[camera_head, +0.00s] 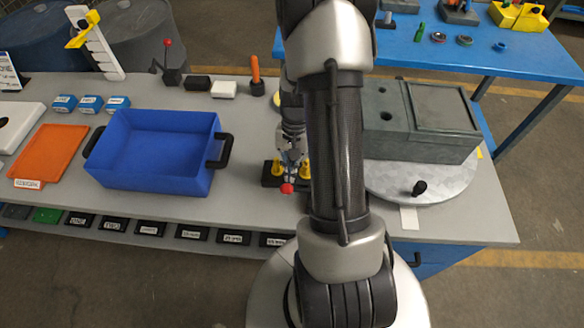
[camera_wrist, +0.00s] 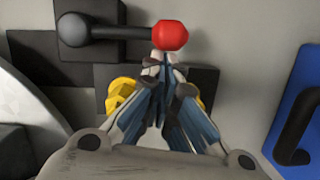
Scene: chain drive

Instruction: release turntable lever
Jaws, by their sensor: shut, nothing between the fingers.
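The lever is a dark rod with a red ball knob (camera_wrist: 170,35) at one end and a black pivot (camera_wrist: 75,30) at the other, seen in the wrist view. The red knob (camera_head: 287,188) also shows in the head view, low beside my arm. My gripper (camera_wrist: 163,60) is shut, with its fingertips right at the red knob; I cannot tell whether they touch it. In the head view my gripper (camera_head: 290,158) is partly hidden by my arm. The round turntable (camera_head: 440,190) with a black knob (camera_head: 420,187) carries a grey-green housing (camera_head: 420,125), right of my arm.
A blue bin (camera_head: 155,150) with black handles stands left of my gripper. Yellow parts (camera_wrist: 120,95) sit beside the fingers. A red-knobbed lever (camera_head: 168,60) and an orange-handled tool (camera_head: 256,75) stand at the back. Labelled black trays line the table's front edge.

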